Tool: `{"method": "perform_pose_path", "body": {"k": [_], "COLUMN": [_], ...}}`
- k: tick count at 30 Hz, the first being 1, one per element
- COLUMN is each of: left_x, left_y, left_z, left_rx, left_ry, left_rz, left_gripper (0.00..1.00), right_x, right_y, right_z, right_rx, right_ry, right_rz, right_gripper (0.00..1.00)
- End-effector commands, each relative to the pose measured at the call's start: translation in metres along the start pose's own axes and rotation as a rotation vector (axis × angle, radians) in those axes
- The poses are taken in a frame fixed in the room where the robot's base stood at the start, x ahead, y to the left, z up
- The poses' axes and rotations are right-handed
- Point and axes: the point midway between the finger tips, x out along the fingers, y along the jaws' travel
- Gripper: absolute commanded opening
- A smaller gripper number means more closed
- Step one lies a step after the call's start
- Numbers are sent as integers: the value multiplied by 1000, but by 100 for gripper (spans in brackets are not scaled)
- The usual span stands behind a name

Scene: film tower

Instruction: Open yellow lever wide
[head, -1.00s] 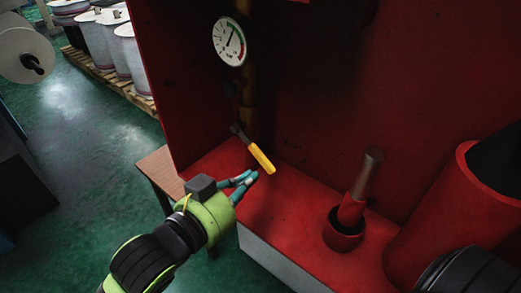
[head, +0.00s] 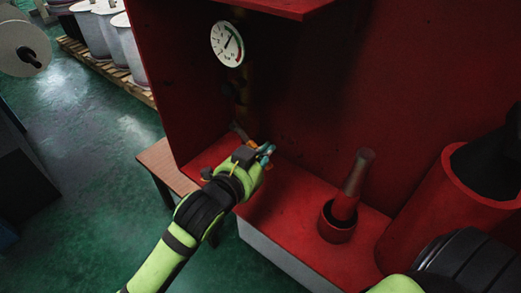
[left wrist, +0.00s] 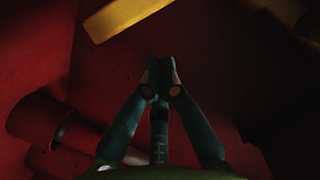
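The yellow lever (head: 251,144) sits low on the pipe below the gauge, inside the red cabinet. In the head view my left gripper hides most of it. In the left wrist view the yellow lever (left wrist: 127,16) crosses the top of the picture, beyond the fingertips. My left gripper (head: 267,153) is beside the lever, with its teal fingers near the lever's handle. In the left wrist view the fingertips of my left gripper (left wrist: 159,72) are together with nothing seen between them. Whether they touch the lever cannot be told. My right gripper is out of view.
A round gauge (head: 227,44) is above the lever. A nozzle (head: 355,177) stands in a red cup (head: 336,229) on the cabinet's ledge, with a large red cylinder (head: 425,215) to its right. A wooden table (head: 166,170) is at the cabinet's left.

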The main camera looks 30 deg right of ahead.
Motion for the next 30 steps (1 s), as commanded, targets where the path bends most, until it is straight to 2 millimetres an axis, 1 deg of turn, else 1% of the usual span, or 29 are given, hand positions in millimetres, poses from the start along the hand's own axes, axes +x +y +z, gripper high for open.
{"method": "perform_pose_path", "body": {"k": [1, 3, 7, 20, 30], "left_x": [1, 3, 5, 5, 6], "left_y": [0, 0, 0, 1, 3], "left_z": [6, 14, 20, 22, 28], "left_rx": [0, -1, -1, 2, 59], "left_ry": [-3, -2, 1, 2, 2], "left_rz": [1, 1, 1, -1, -14], "left_gripper": [0, 0, 0, 0, 0], "right_x": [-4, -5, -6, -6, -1], "right_y": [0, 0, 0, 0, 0], "right_z": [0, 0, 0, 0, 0], "right_rx": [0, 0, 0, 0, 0], "right_ry": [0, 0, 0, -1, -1], "right_rz": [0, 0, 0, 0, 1], "right_gripper": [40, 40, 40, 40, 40]}}
